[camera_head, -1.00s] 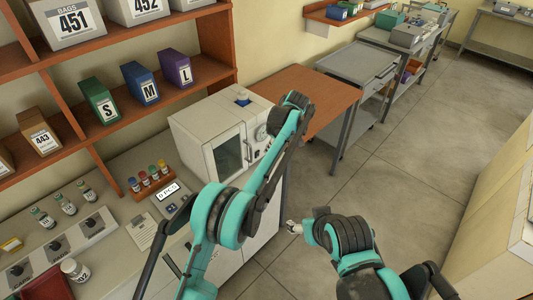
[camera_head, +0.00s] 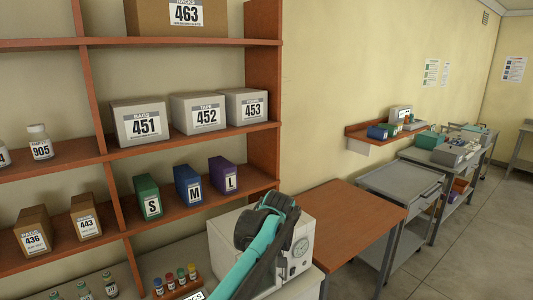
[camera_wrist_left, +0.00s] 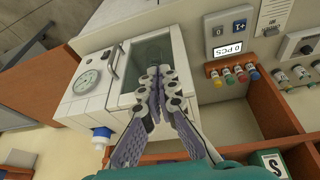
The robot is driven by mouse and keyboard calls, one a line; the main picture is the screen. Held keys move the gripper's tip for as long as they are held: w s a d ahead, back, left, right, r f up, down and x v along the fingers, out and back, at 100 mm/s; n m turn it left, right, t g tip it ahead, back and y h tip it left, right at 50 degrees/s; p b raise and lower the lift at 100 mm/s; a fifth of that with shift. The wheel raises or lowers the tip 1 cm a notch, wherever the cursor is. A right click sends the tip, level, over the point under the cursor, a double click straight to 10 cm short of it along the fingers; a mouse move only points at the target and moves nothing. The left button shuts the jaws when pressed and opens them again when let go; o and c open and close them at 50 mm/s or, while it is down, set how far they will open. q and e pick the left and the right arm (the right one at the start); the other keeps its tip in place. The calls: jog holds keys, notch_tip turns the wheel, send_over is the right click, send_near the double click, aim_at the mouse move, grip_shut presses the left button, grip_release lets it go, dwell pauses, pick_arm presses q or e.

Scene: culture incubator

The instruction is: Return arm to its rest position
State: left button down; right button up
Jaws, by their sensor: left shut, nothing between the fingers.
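The white culture incubator (camera_head: 225,232) stands on the counter at the lower middle of the head view, partly hidden behind my left arm. Its dial shows to the right of the arm. In the left wrist view the incubator (camera_wrist_left: 85,103) lies on the left, with its dial, blue-capped part and glazed door. My left gripper (camera_wrist_left: 157,72) is shut and empty, its fingers seen over the incubator's door; I cannot tell whether they touch it. In the head view only my teal arm and dark wrist show, with the fingers hidden. My right gripper is out of view.
A rack of colour-capped vials (camera_head: 176,283) stands left of the incubator, next to a counter display (camera_wrist_left: 232,48). Shelves with boxes (camera_head: 142,121) rise above. A brown table (camera_head: 345,215) and grey cart (camera_head: 400,181) stand to the right, with open floor beyond.

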pick_arm(q)
jog(key=s+a+f+m+t+h+b, duration=0.1)
jog(key=s+a+f+m+t+b, duration=0.2)
jog(key=s+a, duration=1.15)
jog(key=s+a+f+m+b, duration=0.3)
jog(key=s+f, duration=0.8)
jog(key=s, duration=0.2)
jog(key=shift+s, duration=0.2)
